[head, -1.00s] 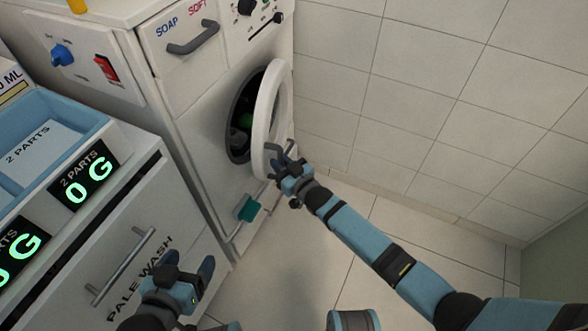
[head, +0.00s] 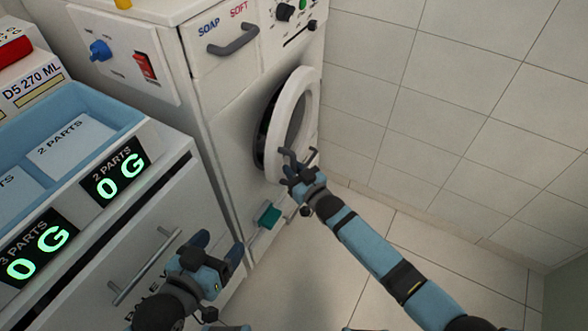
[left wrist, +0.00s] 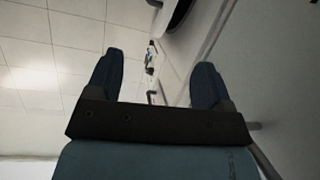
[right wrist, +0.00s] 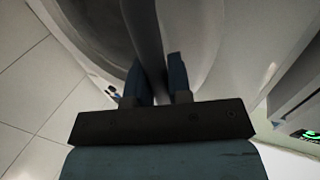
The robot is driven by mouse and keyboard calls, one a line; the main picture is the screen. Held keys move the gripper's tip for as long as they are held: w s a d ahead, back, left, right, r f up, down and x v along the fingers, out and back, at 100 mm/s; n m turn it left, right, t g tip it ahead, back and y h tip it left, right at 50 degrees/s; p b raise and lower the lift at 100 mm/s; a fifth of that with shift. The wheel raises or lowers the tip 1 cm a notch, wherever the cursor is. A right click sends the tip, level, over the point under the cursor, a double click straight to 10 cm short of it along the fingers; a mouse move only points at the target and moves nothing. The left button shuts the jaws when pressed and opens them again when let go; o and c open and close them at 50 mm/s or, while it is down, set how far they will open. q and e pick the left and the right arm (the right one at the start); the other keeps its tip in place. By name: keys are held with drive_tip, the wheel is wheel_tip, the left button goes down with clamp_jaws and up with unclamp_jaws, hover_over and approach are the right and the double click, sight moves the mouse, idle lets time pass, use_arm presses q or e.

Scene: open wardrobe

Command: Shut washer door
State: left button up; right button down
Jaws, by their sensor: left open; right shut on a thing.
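The washer door (head: 304,92) is a white ring standing ajar on the front of the white washer (head: 232,130). A narrow dark strip of the drum opening shows at its left. My right gripper (head: 299,160) is at the door's lower edge. In the right wrist view, its two fingers are shut on a dark grey bar, the door handle (right wrist: 145,30), in front of the white door ring. My left gripper (head: 219,248) is open and empty, low in front of the cabinet, apart from the door. The left wrist view also shows its spread fingers.
A drawer handle (head: 233,40) sticks out above the door. A teal part (head: 269,215) sits low on the washer front. A cabinet with a blue tray (head: 125,112) and a bar handle (head: 145,267) stands at the left. A tiled wall (head: 425,110) closes the right side; the floor between is clear.

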drive_tip(key=c, duration=1.1)
unclamp_jaws()
drive_tip(key=shift+o, duration=0.2)
drive_tip(key=shift+s, duration=0.1)
drive_tip(key=shift+s+d, duration=0.25)
drive_tip(key=shift+d, duration=0.05)
use_arm(q)
drive_tip(key=f+p, duration=0.1)
drive_tip(key=s+a+g+p, duration=0.1)
drive_tip(key=a+f+y+p, duration=0.1)
drive_tip(key=shift+s+f+g, duration=0.25)
drive_tip(key=shift+f+g, duration=0.1)
drive_tip(key=shift+g, duration=0.05)
use_arm(e)
drive_tip(key=v, duration=1.3)
